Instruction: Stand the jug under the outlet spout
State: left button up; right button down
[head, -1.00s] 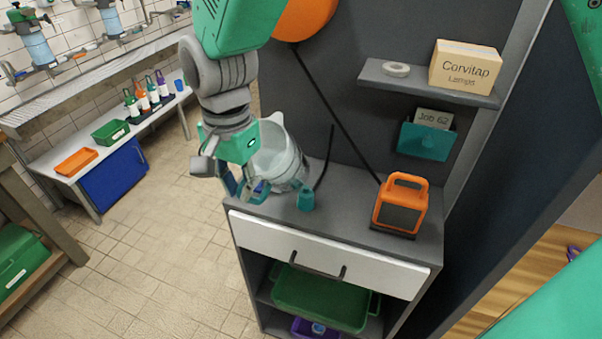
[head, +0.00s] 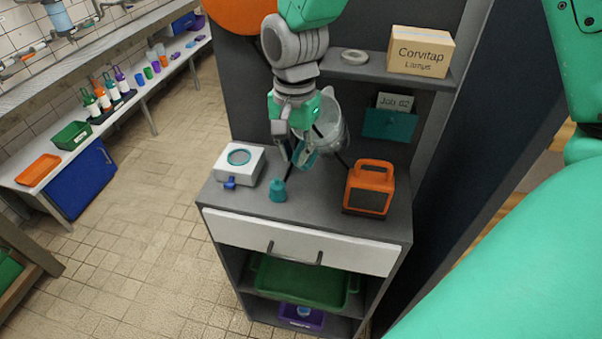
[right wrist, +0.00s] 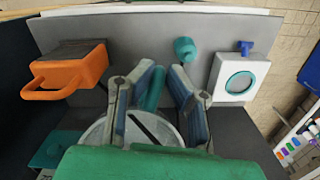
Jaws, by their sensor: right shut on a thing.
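The jug (head: 332,122) is a pale, translucent vessel above the back of the grey cabinet top. My right gripper (head: 298,160) comes down from above in the head view and is shut on its teal handle. In the right wrist view the handle (right wrist: 153,88) lies between the two fingers, and part of the jug's pale rim (right wrist: 95,135) shows beside my palm. The jug looks tilted; its base is partly hidden, so I cannot tell its clearance. My left gripper is out of view.
On the cabinet top stand a white box (head: 252,172) with a teal-ringed disc and blue knob, a small teal bottle-like item (head: 278,190) and an orange lamp (head: 370,188). A shelf (head: 375,69) bears a carton (head: 420,52). Tiled floor (head: 130,235) at left is clear.

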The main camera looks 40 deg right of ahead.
jog(key=f, duration=0.6)
jog(key=shift+s+d+f, duration=0.35)
jog(key=shift+s+f, duration=0.05)
jog(key=shift+w+d+f, duration=0.15)
jog(key=shift+d, duration=0.05)
jog(key=c, duration=1.6)
grip_release()
jog(key=shift+o, duration=0.2)
